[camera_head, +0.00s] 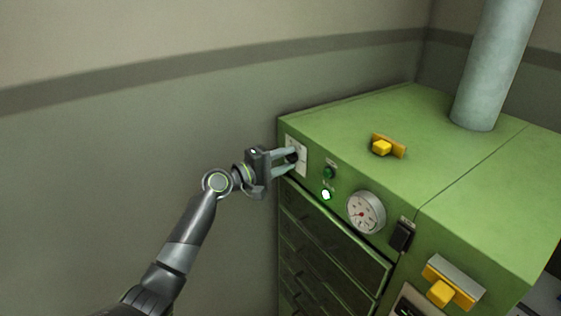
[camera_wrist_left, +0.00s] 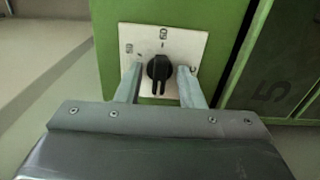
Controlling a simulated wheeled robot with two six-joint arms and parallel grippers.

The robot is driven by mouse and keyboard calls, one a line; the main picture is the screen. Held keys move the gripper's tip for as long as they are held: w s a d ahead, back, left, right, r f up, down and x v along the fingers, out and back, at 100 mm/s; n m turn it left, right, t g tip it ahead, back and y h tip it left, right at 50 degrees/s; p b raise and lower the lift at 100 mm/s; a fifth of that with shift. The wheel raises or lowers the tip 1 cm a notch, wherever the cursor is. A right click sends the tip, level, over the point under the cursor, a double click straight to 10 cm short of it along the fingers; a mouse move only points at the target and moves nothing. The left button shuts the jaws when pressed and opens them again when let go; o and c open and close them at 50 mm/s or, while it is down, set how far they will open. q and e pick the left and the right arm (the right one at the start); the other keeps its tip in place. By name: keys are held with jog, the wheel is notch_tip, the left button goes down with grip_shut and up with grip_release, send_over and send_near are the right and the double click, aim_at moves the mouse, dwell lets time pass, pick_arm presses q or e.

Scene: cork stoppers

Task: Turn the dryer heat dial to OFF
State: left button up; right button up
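The heat dial is a black knob (camera_wrist_left: 159,68) on a white plate (camera_wrist_left: 190,42) at the front left corner of the green dryer. In the wrist view, the left gripper (camera_wrist_left: 158,84) is open, with one finger on each side of the knob and a small gap on both sides. My right gripper is in neither view.
The green dryer cabinet (camera_head: 345,115) has a green button (camera_head: 329,172), a lit lamp (camera_head: 326,194), a round gauge (camera_head: 366,212) and a black switch (camera_head: 402,236). A pipe (camera_head: 495,65) rises behind. Free space lies left of the cabinet.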

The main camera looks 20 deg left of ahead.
pick_arm(q)
jog(key=shift+s+a+f, duration=0.1)
jog(key=shift+s+a, duration=0.25)
jog(key=shift+s, duration=0.05)
jog(key=b+v, duration=0.6)
jog(key=v, duration=1)
jog(key=shift+s+a, duration=0.1)
jog(key=shift+s, duration=0.05)
